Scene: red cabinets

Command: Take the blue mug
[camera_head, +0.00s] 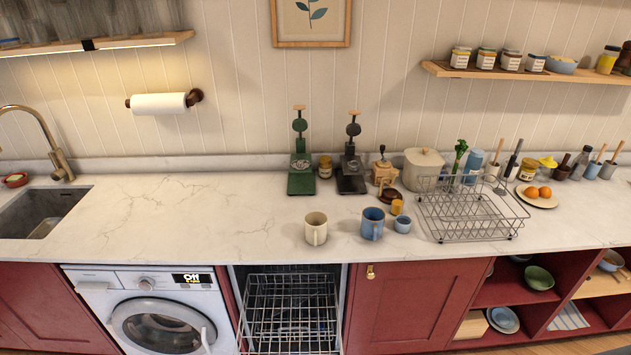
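The blue mug (372,224) stands upright on the white marble counter (190,215), near its front edge. Its handle faces the front. A cream mug (315,229) stands to its left, a little apart. Neither of my grippers shows in the head view.
A wire dish rack (470,212) stands to the right of the mugs. Coffee machines, green (301,170) and black (351,172), stand behind. Below, an open dishwasher space holds a wire rack (290,310). The counter left of the cream mug is clear up to the sink (42,212).

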